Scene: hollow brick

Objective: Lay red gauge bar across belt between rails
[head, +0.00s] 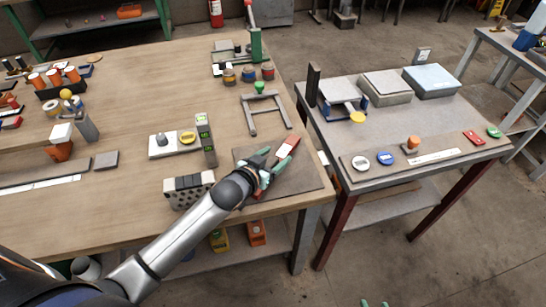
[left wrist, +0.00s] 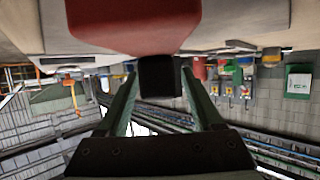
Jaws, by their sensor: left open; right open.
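A red and white bar (head: 290,144) lies on a dark mat (head: 309,176) near the right edge of the wooden bench. My left gripper (head: 267,164) is open, low over the mat at the bar's near side. In the left wrist view a large red surface (left wrist: 135,25) fills the top centre, and a dark block (left wrist: 160,77) shows between the open fingers; I cannot tell whether they touch it. My right gripper (head: 375,303) shows only as open green fingertips at the bottom edge. I cannot clearly make out the belt and rails.
A grey frame with a green knob (head: 268,112) stands beyond the mat. A box with a green display (head: 205,140) and a perforated block (head: 188,190) stand left of my left gripper. A grey table (head: 400,125) with boxes and round buttons stands right, across a gap.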

